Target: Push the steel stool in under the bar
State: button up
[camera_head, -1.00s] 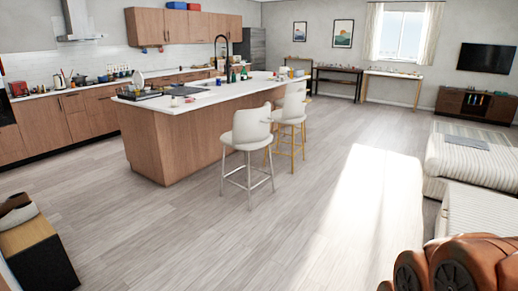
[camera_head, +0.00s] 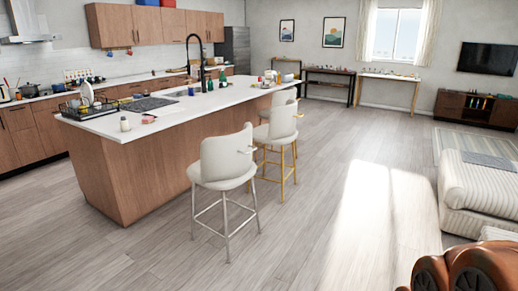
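The steel stool (camera_head: 225,175) has a white seat and back on silver metal legs. It stands upright on the floor beside the near part of the island, pulled out from its right side. The bar is the island's white countertop (camera_head: 195,105) over a wood-panelled base (camera_head: 140,175). A second white stool with gold legs (camera_head: 281,133) stands just beyond the steel one. My gripper is not visible in this view.
Open wooden floor (camera_head: 330,200) lies in front of and to the right of the stools. A striped sofa (camera_head: 478,185) stands at the right. A dish rack (camera_head: 88,105) and small items sit on the countertop. Wall counters run along the left.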

aim_at(225, 163)
jog(key=u, duration=0.2)
jog(key=i, duration=1.95)
jog(key=u, duration=1.4)
jog(key=i, duration=1.55)
jog(key=u, duration=0.8)
jog(key=i, duration=0.25)
jog(key=u, duration=0.2)
